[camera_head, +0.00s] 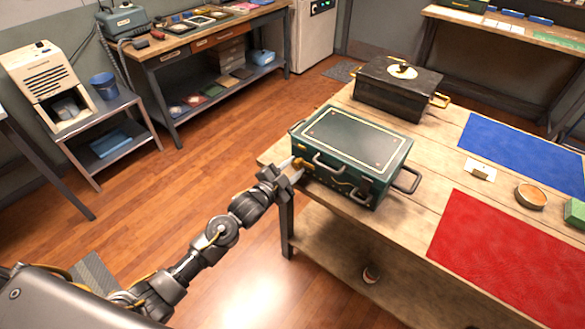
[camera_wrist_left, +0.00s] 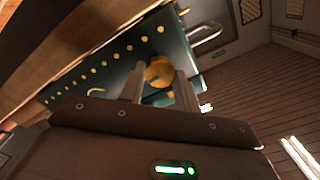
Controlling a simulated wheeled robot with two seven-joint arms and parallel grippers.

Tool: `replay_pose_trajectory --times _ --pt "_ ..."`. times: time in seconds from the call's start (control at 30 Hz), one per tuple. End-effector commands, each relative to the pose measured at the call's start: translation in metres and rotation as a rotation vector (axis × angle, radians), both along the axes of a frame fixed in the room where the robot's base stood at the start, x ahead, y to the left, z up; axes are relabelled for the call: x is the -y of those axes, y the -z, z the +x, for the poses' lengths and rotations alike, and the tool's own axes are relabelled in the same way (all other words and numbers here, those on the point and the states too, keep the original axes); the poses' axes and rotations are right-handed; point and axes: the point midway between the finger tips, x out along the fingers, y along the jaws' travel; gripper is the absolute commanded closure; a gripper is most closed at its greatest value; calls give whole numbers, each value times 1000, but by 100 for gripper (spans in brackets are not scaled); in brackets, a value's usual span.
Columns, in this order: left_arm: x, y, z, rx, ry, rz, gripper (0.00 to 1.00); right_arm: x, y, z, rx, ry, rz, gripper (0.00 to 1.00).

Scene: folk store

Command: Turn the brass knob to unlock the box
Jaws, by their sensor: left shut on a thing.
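The dark green box (camera_head: 352,145) with a gold-lined lid stands shut on the near left part of the wooden table. The brass knob (camera_wrist_left: 160,72) is on its side face, between the two fingers of my left gripper (camera_wrist_left: 162,88) in the left wrist view. My left gripper (camera_head: 290,167) reaches the box's left front corner in the head view and is shut on the knob. The knob is mostly hidden by the fingers in the head view. My right gripper is in neither view.
A black box (camera_head: 397,90) with brass handles stands behind the green box. A blue mat (camera_head: 525,155), a red mat (camera_head: 505,250), a round bowl (camera_head: 531,196) and a small white card (camera_head: 480,171) lie to the right.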

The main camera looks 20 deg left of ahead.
Motion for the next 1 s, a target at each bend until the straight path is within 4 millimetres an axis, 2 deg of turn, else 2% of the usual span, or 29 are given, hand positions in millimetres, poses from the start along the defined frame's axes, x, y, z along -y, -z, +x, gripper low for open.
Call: replay_pose_trajectory --times 0.7,0.73,0.87,1.0 --pt "0 0 0 25 0 62 91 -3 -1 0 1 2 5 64" --pt "0 0 0 25 0 62 64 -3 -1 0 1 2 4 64" --pt "0 0 0 25 0 62 47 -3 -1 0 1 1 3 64" --pt "0 0 0 24 0 61 46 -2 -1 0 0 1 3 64"
